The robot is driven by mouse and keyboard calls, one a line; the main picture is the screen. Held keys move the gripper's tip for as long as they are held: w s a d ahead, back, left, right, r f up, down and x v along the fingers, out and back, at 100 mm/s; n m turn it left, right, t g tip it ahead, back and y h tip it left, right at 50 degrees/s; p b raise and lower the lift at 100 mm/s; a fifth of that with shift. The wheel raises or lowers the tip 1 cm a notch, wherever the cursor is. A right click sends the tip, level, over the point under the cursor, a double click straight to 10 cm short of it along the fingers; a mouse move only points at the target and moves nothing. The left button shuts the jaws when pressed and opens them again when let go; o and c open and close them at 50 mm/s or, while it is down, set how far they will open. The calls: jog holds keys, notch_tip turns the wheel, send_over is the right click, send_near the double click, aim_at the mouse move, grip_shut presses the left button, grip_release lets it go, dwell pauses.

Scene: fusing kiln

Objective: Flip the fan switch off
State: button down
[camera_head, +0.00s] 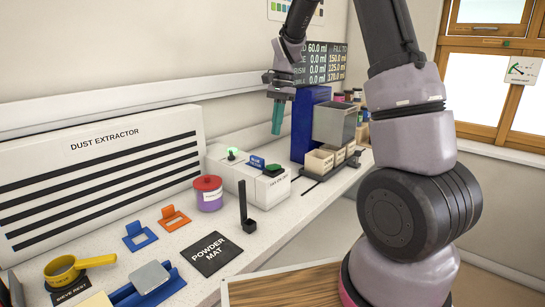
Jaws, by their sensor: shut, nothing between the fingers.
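A white box (235,179) stands on the counter against the wall, right of the dust extractor (90,170). A small lit green lamp (233,153) is on its top. A small blue part (256,162) with white lettering stands on the top, and a dark green piece (274,170) is at its right end. The lettering on its front is too small to read surely. I cannot tell which part is the fan switch or its position. My gripper (277,132), with teal fingers pointing down, is shut and empty. It appears above and behind the box's right end, apart from it.
A red-lidded jar (208,194), a black upright post (243,207) and a powder mat (209,254) occupy the front counter.

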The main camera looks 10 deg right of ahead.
aim_at(271, 165)
jog(key=x, duration=1)
jog(key=shift+s+a+f+h, duration=0.1)
jog(key=shift+s+f+h, duration=0.05)
jog(key=shift+h, duration=0.25)
jog(key=shift+w+d, duration=0.55)
jog(key=shift+d, duration=0.25)
notch_tip(271, 165, up, 14)
jog(key=w+d, duration=0.1)
jog(key=d, duration=0.1)
jog(key=shift+w+d, duration=0.15)
jog(key=shift+w, duration=0.2)
